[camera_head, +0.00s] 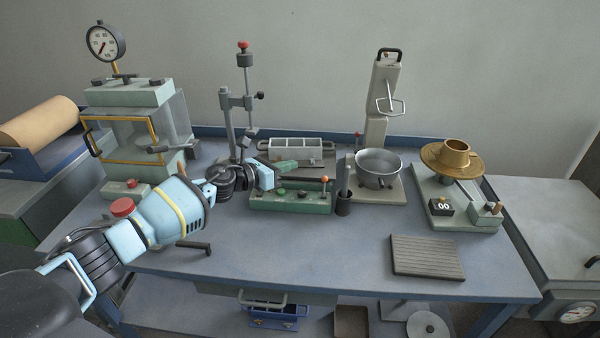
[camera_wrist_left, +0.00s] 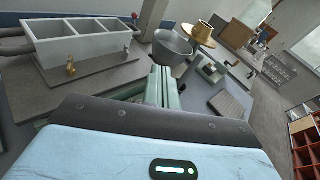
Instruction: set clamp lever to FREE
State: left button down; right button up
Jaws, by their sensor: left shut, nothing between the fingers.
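My left gripper (camera_head: 287,166) reaches in from the left and is above the green control box, in front of the white tray fixture. Its greenish fingers (camera_wrist_left: 165,88) are together with nothing between them. A column stand (camera_head: 226,115) with a red knob on top rises behind my left wrist; it carries a cross-clamp with a small dark knob (camera_head: 259,95). My wrist hides the stand's lower part. I cannot tell for certain which part is the clamp lever, and no FREE marking is readable. My right gripper is not in view.
The green box (camera_head: 290,198) has an orange-knobbed lever (camera_head: 324,181). Behind it is the compartment tray (camera_head: 296,150), also in the wrist view (camera_wrist_left: 75,45). A metal bowl (camera_head: 378,167) and brass-topped device (camera_head: 455,157) stand right. The front bench around the ribbed mat (camera_head: 428,256) is mostly clear.

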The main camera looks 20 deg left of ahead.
pick_arm(q)
jog(key=shift+s+a+r, duration=1.05)
jog(key=shift+a+r, duration=0.15)
jog(key=shift+a, duration=0.05)
